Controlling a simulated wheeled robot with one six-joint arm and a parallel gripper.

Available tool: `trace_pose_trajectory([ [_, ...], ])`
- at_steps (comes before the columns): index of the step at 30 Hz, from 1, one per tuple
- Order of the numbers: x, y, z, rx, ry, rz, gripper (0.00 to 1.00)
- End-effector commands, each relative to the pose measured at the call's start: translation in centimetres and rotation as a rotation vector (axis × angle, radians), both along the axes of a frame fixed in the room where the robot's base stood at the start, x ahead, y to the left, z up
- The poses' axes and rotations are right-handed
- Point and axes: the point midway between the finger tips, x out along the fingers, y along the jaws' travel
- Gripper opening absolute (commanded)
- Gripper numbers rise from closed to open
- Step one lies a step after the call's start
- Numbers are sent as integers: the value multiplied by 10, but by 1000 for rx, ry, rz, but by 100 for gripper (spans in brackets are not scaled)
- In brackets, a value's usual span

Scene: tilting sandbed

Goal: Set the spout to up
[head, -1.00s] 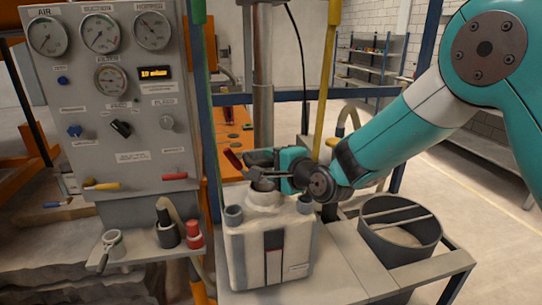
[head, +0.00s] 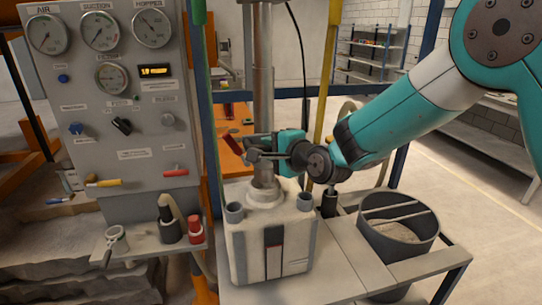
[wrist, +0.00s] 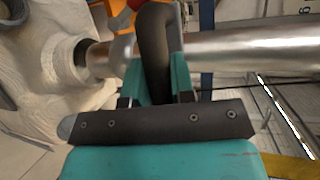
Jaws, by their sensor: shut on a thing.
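The spout is a vertical metal pipe (head: 263,90), coming down above a dusty white bag (head: 272,245) with a round collar (head: 264,195). Its lower end shows at the collar; I cannot tell whether it is still inside. In the wrist view the pipe (wrist: 235,48) lies sideways, with the collar (wrist: 75,50) at left. My gripper (head: 264,148) is beside the pipe, above the bag, shut on a dark curved handle (wrist: 155,55) at the pipe. A red-tipped lever (head: 232,143) sticks out to the left of the gripper. The gripper hides part of the pipe.
A gauge panel (head: 130,110) with a shelf holding small bottles (head: 168,222) stands at left. A round grey bin (head: 398,245) is at right. A yellow post (head: 326,80) and a blue frame rise behind the arm.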

Motion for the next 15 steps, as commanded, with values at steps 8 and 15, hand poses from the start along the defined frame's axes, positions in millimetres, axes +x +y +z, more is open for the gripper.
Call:
trace_pose_trajectory([
  [8, 2, 1, 89, 11, -22, -1, 0],
  [15, 2, 1, 104, 12, -20, -1, 0],
])
